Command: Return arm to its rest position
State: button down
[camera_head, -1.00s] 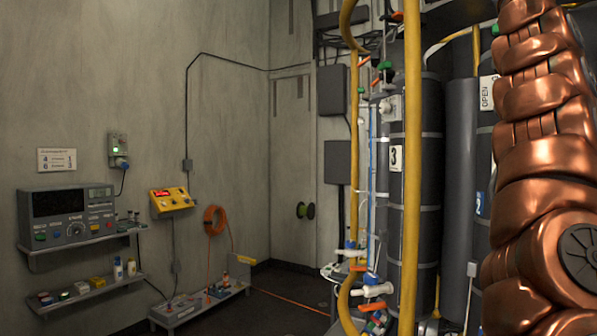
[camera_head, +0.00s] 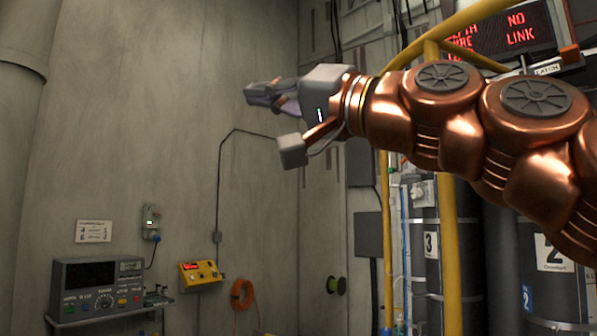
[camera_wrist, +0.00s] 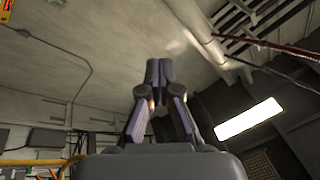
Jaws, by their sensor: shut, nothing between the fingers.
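My copper arm reaches in from the right edge of the head view, raised high and stretched leftward. My gripper (camera_head: 256,92) is at its end, in the upper middle of the head view, pointing left in front of the bare grey wall. In the wrist view my gripper (camera_wrist: 158,72) points up toward the ceiling. Its two fingertips meet and nothing is between them. It touches nothing that I can see.
A yellow rail (camera_head: 452,220) stands close by my arm. Behind are grey cylinders (camera_head: 425,250) and a red-lit sign (camera_head: 518,32). A grey instrument box (camera_head: 97,287) and a yellow box (camera_head: 200,273) are at the lower left wall.

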notch_tip(320, 180, down, 38)
jog(key=w+d+g+h+p, duration=0.2)
jog(key=g+h+p, duration=0.15)
jog(key=h, duration=0.75)
jog(key=s+d+f+m+g+h+p, duration=0.1)
jog(key=s+d+f+m+g+h, duration=0.1)
jog(key=s+d+f, duration=0.8)
jog(key=s+d+f+m+g+h, duration=0.1)
jog(key=s+d+f+g+h, duration=0.4)
jog(key=s+d+f, duration=0.5)
notch_tip(320, 180, down, 7)
jog(key=shift+s+d+r+m+g+h+p, duration=0.1)
jog(key=shift+s+d+m+g+h+p, duration=0.25)
jog(key=shift+s+g, duration=0.7)
jog(key=shift+w+a, duration=0.1)
jog(key=shift+w, duration=0.15)
dwell(0.6)
